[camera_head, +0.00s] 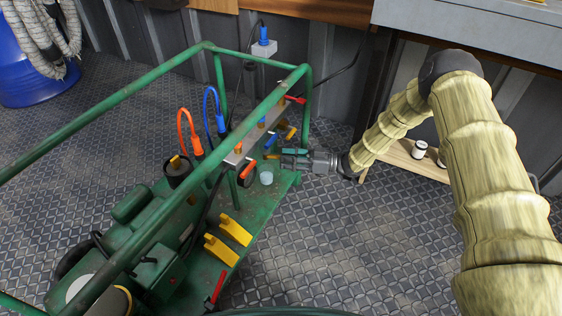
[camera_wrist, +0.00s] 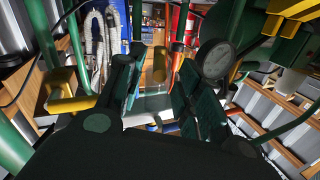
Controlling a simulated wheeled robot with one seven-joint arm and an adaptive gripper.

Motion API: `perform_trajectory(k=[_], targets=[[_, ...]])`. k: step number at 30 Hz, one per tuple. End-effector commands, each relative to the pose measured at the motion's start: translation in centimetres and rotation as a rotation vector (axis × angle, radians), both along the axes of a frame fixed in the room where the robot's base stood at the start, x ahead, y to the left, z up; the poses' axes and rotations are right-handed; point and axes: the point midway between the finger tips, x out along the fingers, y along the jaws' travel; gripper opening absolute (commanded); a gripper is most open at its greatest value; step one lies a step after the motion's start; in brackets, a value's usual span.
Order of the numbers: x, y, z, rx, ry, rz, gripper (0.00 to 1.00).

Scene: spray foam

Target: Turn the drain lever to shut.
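My gripper (camera_head: 290,158) reaches in from the right to the end of the green spray machine (camera_head: 225,238), beside its bank of small coloured levers. In the wrist view my gripper (camera_wrist: 158,75) has its two dark green fingers apart. A yellow lever (camera_wrist: 160,64) shows in the gap between them; I cannot tell whether either finger touches it. A blue lever (camera_head: 271,139) and an orange lever (camera_head: 247,170) are close to my gripper in the head view. No label shows which lever is the drain lever.
Green frame bars (camera_head: 150,225) cross over the machine. A round gauge (camera_wrist: 216,60) is close to the right finger. A low wooden shelf (camera_head: 405,158) with small jars stands behind my arm.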

Motion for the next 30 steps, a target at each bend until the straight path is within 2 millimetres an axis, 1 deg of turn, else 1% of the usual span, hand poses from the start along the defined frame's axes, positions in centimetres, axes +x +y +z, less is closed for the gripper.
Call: perform_trajectory(k=[1, 3, 7, 11, 18, 19, 20, 24, 25, 30], targets=[[0.1, 0.7, -0.3, 0.001, 0.000, 0.001, 0.35], [0.2, 1.5, -0.2, 0.001, 0.000, 0.002, 0.35], [0.4, 2.4, -0.2, -0.001, 0.001, 0.001, 0.35], [0.4, 2.9, 0.0, 0.000, 0.001, 0.001, 0.35], [0.5, 2.9, 0.0, 0.000, 0.001, 0.001, 0.35], [0.5, 2.9, 0.0, 0.000, 0.001, 0.001, 0.34], [0.5, 2.9, 0.0, 0.000, 0.001, 0.001, 0.28], [0.5, 2.9, 0.0, 0.000, 0.001, 0.000, 0.03], [0.5, 2.9, 0.0, 0.000, 0.001, 0.000, 0.00], [0.4, 2.8, 0.0, 0.000, 0.001, 0.001, 0.00]])
